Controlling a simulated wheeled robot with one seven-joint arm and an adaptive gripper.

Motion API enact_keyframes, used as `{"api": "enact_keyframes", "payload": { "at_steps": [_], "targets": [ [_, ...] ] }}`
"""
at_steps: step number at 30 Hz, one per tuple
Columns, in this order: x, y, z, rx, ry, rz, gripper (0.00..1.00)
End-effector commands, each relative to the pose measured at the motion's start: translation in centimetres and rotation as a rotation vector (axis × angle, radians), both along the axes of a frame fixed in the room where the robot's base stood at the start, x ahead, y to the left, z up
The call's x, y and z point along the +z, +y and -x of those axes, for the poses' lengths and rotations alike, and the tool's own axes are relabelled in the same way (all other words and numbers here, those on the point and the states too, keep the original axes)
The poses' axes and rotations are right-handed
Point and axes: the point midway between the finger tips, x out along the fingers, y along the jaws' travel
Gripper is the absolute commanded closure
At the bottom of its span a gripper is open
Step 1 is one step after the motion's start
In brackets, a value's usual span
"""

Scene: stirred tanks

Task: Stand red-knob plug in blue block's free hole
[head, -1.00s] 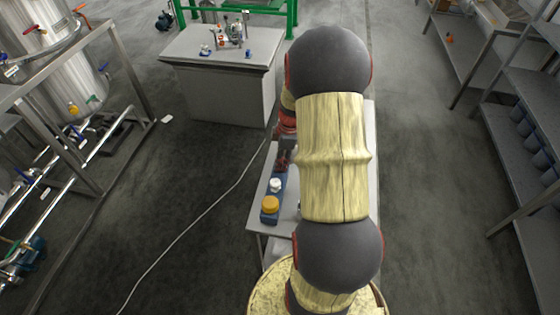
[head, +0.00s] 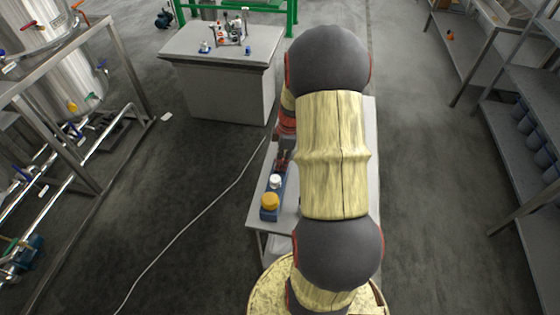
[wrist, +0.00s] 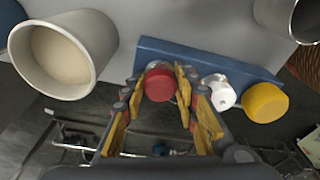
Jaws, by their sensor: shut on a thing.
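The blue block (head: 269,215) lies on a light-topped table. It also shows in the wrist view (wrist: 195,58). A yellow knob (wrist: 265,102) and a white knob (wrist: 220,92) sit side by side along it at the right. In the wrist view the red knob (wrist: 160,84) of the plug is between the two fingers of my gripper (wrist: 167,80), which is shut on it. The red knob is over the left end of the block, in line with the other knobs. Its lower part is hidden, so I cannot tell whether it is in the hole or above it.
A white cup (wrist: 68,52) with beige contents stands left of the block in the wrist view. A metal vessel (wrist: 303,18) is at the upper right. My arm hides much of the table (head: 256,212) in the head view.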

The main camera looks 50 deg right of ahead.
Motion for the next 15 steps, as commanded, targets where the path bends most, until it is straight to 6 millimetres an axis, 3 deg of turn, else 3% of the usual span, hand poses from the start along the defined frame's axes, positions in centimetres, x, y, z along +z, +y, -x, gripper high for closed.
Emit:
{"api": "enact_keyframes", "payload": {
  "at_steps": [11, 15],
  "targets": [
    [0.01, 0.0, 0.0, 0.0, 0.0, 0.0, 0.5],
    [0.0, 0.01, 0.01, 0.0, 0.0, 0.0, 0.49]
  ]
}}
